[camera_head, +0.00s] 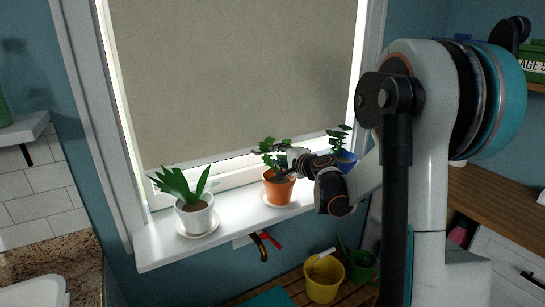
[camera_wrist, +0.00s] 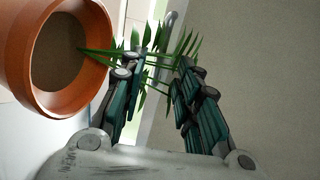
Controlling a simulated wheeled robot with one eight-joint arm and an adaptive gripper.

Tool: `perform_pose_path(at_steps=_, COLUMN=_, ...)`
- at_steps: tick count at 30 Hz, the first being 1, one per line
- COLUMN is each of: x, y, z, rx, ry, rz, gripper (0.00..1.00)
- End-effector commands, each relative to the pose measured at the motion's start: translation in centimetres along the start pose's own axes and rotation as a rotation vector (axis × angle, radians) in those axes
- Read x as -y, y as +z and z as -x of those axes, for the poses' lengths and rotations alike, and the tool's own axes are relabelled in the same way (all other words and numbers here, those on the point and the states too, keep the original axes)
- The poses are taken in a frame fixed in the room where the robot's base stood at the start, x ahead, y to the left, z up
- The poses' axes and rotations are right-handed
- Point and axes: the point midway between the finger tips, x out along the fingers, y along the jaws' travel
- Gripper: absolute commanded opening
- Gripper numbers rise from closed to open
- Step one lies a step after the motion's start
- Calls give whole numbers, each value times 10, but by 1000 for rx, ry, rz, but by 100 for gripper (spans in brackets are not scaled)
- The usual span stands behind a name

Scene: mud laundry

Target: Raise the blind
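The beige blind (camera_head: 235,75) hangs over most of the window, its lower edge a little above the sill. It fills the right side of the wrist view (camera_wrist: 262,75). My gripper (camera_head: 283,152) is in front of the blind's lower edge, just above the orange pot. In the wrist view my gripper (camera_wrist: 156,62) has its two fingers apart, with thin green leaves across and between the tips. A grey curved bar (camera_wrist: 171,28) shows beyond the fingertips along the blind's edge. Whether any finger touches it cannot be told.
The orange pot (camera_head: 277,190) with a plant stands beside my gripper; its rim (camera_wrist: 100,70) is close in the wrist view. A white pot (camera_head: 194,218) and a blue pot (camera_head: 346,161) also stand on the white sill (camera_head: 160,243). A yellow bucket (camera_head: 324,278) is below.

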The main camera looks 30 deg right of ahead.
Motion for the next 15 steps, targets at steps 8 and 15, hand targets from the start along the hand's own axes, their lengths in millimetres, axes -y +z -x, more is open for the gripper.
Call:
perform_pose_path(at_steps=8, x=-1, y=0, z=-38, rx=1, ry=0, rz=1, gripper=30)
perform_pose_path(at_steps=15, x=0, y=0, z=-46, rx=0, ry=0, rz=1, gripper=30)
